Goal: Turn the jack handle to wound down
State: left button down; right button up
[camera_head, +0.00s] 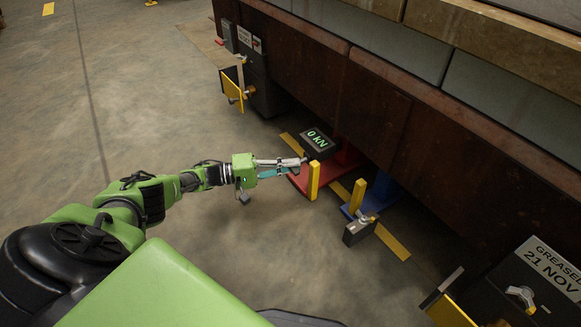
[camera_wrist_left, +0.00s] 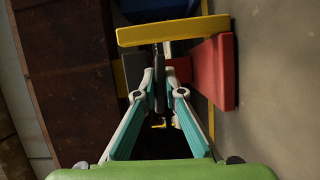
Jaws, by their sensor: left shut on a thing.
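My left gripper (camera_head: 302,162) reaches in from the left, low beside a red jack (camera_head: 345,158) under the edge of a rusty steel structure. Its fingers (camera_wrist_left: 160,80) are shut on a narrow dark piece, seemingly the jack handle (camera_wrist_left: 159,92), mostly hidden between the fingertips. A dark display reading "0 kN" (camera_head: 318,141) sits just above and beyond the fingertips. A yellow upright bar (camera_head: 313,181) stands right of the gripper and crosses the top of the left wrist view (camera_wrist_left: 172,31). The red base also shows there (camera_wrist_left: 213,72). My right gripper is not in view.
A blue jack (camera_head: 380,190) and a small grey box (camera_head: 359,231) stand to the right. Dark units with yellow plates stand at back left (camera_head: 266,90) and lower right (camera_head: 545,290), the latter labelled "GREASED 21 NOV". The concrete floor at left is clear.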

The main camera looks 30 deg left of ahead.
pick_arm(q)
jog(key=shift+n, duration=0.4)
dwell(0.3)
jog(key=c, duration=2.1)
grip_release()
jog(key=shift+c, duration=0.2)
jog(key=v, duration=1.2)
jog(key=shift+f, duration=0.2)
